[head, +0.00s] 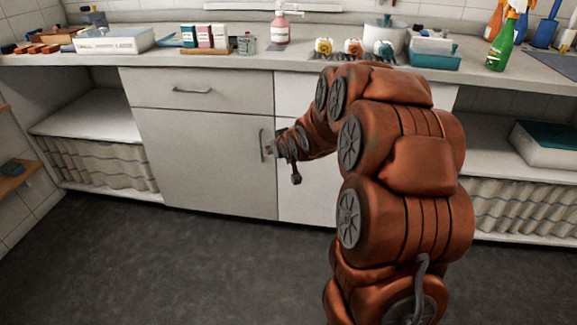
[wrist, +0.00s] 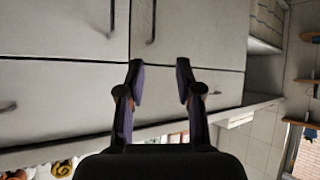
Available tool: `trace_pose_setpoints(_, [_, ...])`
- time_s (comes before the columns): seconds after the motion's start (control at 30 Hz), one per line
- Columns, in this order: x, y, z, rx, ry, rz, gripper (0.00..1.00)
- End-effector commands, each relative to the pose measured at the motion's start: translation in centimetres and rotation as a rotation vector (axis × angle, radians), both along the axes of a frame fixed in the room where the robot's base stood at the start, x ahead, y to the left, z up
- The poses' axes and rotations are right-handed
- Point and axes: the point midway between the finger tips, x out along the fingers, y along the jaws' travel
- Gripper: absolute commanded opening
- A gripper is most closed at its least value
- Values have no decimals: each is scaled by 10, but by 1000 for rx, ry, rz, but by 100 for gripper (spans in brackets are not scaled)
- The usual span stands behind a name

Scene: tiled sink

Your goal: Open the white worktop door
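The white worktop has a closed left door (head: 205,165) and a closed right door (head: 305,212), which my arm partly hides in the head view. The wrist view is upside down, with the left door (wrist: 195,35) on its right and the right door (wrist: 55,28) on its left. The left door's upright bar handle (wrist: 151,20) lies beyond my fingertips, close to the right door's handle (wrist: 112,14). My gripper (wrist: 160,65) is open and empty, its fingers apart. In the head view my gripper (head: 270,146) is near the left door's right edge.
A closed drawer (head: 195,90) sits above the left door. Open shelves with corrugated material (head: 95,165) flank the doors. The worktop (head: 160,62) carries bottles, boxes and a teal tub (head: 433,58). The dark floor (head: 170,265) at left is clear.

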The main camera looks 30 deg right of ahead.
Motion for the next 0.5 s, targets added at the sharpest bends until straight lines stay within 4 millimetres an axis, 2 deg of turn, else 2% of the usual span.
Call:
trace_pose_setpoints(0.03, [11, -12, -30, 1, -43, -2, 35])
trace_pose_setpoints(0.1, [26, -27, -47, 0, -112, 0, 35])
trace_pose_setpoints(0.3, [57, -68, -94, -4, -315, 9, 35])
trace_pose_setpoints(0.5, [70, -104, -132, -4, -493, 16, 35])
